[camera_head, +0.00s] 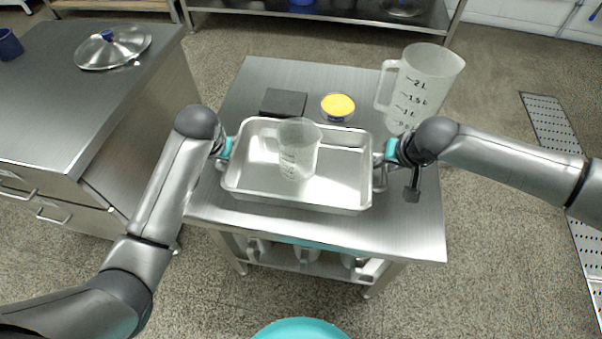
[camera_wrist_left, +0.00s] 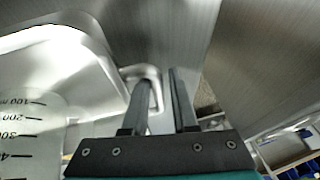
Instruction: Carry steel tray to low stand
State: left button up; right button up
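The steel tray (camera_head: 335,202) is a shallow rectangular pan that appears to rest on a low steel stand (camera_head: 420,235). A translucent measuring jug (camera_head: 298,150) stands upright inside it. My left gripper (camera_head: 221,158) is at the tray's left end. In the left wrist view its two fingers (camera_wrist_left: 162,95) are parted, with the tray's handle (camera_wrist_left: 158,78) between them and a visible gap. My right gripper (camera_head: 380,170) is at the tray's right-end handle; its fingers are too small and partly hidden to show whether they grip it.
Behind the tray are a dark block (camera_head: 284,102), a yellow-topped dish (camera_head: 338,105) and a large measuring jug (camera_head: 425,85) near my right wrist. A steel cabinet (camera_head: 60,110) with a lid (camera_head: 113,48) stands left. A teal round object (camera_head: 300,329) is at the bottom edge.

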pick_arm(q)
jog(key=shift+o, duration=1.4)
jog(key=shift+d, duration=0.1)
pick_arm(e)
jog(key=shift+o, duration=1.4)
jog(key=shift+a, duration=0.15)
jog(key=shift+r, duration=0.1)
pick_arm(q)
jog(key=v, duration=1.2)
pick_arm(e)
jog(key=v, duration=1.2)
